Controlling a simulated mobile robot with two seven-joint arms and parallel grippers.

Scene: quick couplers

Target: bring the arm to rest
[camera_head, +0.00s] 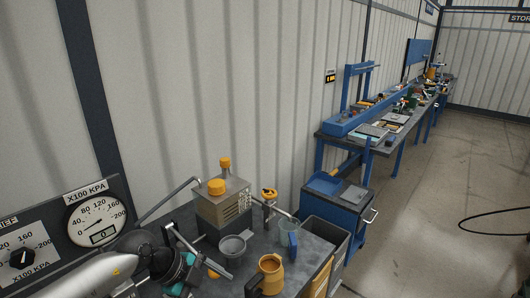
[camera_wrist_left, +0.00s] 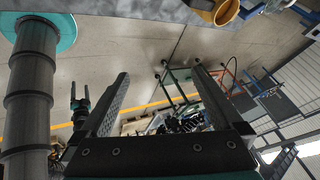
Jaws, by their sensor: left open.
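My left arm (camera_head: 95,277) comes in from the lower left of the head view. Its dark gripper (camera_head: 200,254) is over the near left part of the grey work table (camera_head: 318,246), in front of the gauge panel (camera_head: 55,226). In the left wrist view the left gripper (camera_wrist_left: 161,72) has its two fingers spread wide. Nothing is between them; the floor shows through the gap. Whether the gripper touches anything on the table is hard to tell in the head view.
Near the gripper stand a beige box with orange caps (camera_head: 222,207), a grey bowl (camera_head: 232,247), an orange jug (camera_head: 270,270) and a clear cup with a blue part (camera_head: 290,239). A blue cart (camera_head: 338,192) stands beyond. Open floor (camera_head: 440,200) lies to the right.

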